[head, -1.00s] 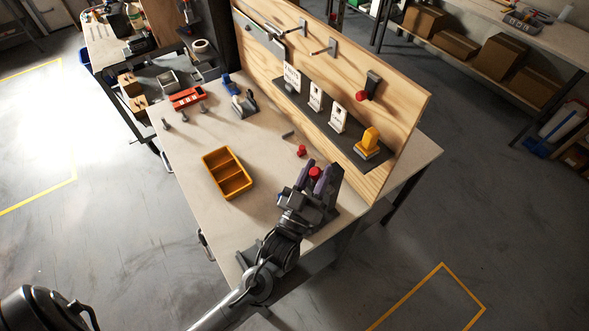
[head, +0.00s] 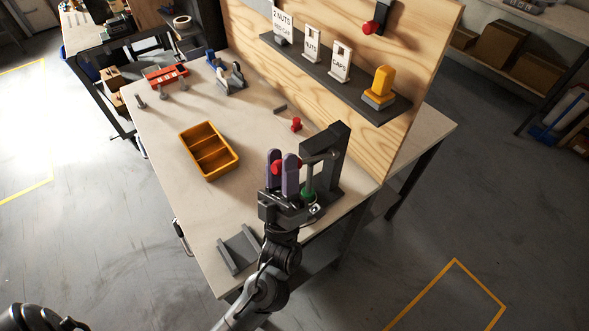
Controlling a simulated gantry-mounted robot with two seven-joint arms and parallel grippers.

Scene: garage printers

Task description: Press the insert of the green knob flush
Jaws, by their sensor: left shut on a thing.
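The green knob (head: 308,196) sits under the ram of a dark press (head: 337,150) near the table's right edge. A pale vertical rod (head: 308,177) stands just above the knob. The insert is too small and too covered to make out. My left gripper (head: 283,171), with purple fingers, is shut on a red handle (head: 276,167) beside the press, at the level of its lever. The left wrist covers part of the press base. My right gripper is not in view.
An orange divided tray (head: 234,167) lies left of the press. A wooden board (head: 405,120) with a labelled shelf rises at the back. A grey bracket (head: 239,249) lies at the front edge.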

